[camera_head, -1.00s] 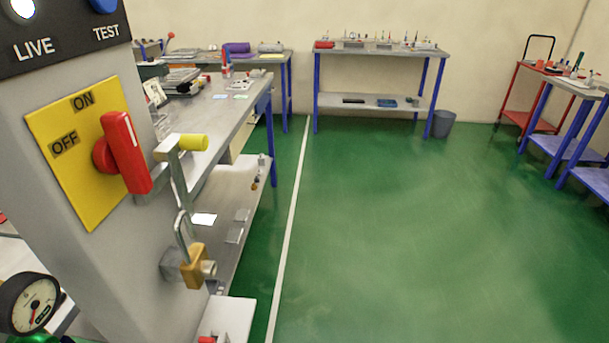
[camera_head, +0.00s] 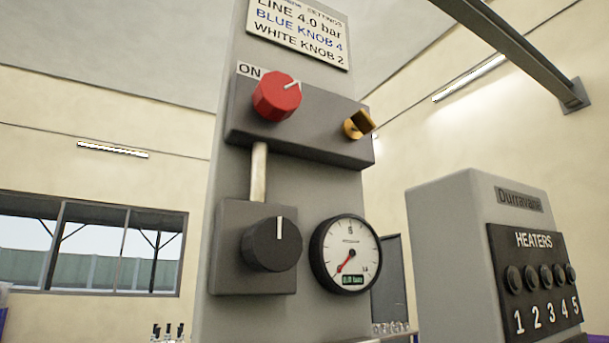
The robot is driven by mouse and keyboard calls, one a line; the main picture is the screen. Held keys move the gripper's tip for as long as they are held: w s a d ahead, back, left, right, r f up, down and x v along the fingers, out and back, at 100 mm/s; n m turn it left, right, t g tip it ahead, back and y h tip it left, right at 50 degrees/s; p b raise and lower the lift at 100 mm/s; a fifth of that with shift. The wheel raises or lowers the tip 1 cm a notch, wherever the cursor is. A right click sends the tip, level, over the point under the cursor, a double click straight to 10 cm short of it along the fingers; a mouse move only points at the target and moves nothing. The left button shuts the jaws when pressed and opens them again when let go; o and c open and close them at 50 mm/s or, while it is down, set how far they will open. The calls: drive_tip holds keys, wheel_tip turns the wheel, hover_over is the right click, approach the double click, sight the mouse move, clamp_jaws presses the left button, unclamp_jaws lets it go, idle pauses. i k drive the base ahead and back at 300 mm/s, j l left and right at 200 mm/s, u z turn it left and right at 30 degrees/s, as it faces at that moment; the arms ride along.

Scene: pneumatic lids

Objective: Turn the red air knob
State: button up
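The red knob (camera_head: 278,96) sits on a dark grey box (camera_head: 312,128) high on a grey column, in the head view. It has a white pointer line aimed to the upper right. An "ON" label (camera_head: 249,70) is at its upper left. A brass fitting (camera_head: 359,124) is on the same box, to the right. Below are a black knob (camera_head: 272,245) with its white line pointing up and a round gauge (camera_head: 345,254) with its red needle at lower left. My gripper is not in view.
A grey "HEATERS" cabinet (camera_head: 455,245) with several black knobs stands at the right. A sign (camera_head: 298,30) at the column's top reads "LINE 4.0 bar, BLUE KNOB 4, WHITE KNOB 2". A dark beam (camera_head: 510,45) crosses the upper right. A window (camera_head: 90,250) is at the left.

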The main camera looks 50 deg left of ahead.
sight(277, 96)
drive_tip(key=u, duration=1.1)
drive_tip(key=k, duration=0.2)
